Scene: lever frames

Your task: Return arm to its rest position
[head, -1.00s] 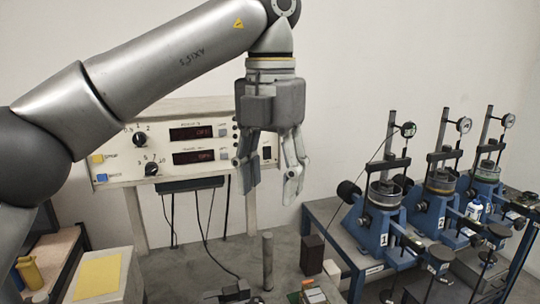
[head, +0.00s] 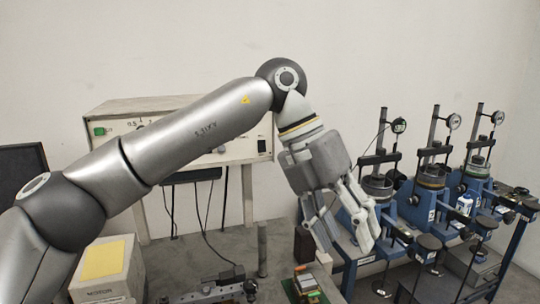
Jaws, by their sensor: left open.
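My left arm comes in from the left and reaches across the middle of the head view. Its gripper (head: 345,232) points down and slightly to the right, with the fingers apart and nothing between them. The gripper overlaps the leftmost blue lever frame in the picture and hides part of it. I cannot tell the depth gap between them. My right gripper is not in view.
Several blue lever frames (head: 420,203) with dial gauges stand on a bench at the right. A control box (head: 105,125) on a stand is behind my arm. A box with a yellow sheet (head: 103,259) is at lower left. Small items (head: 305,284) lie at bottom centre.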

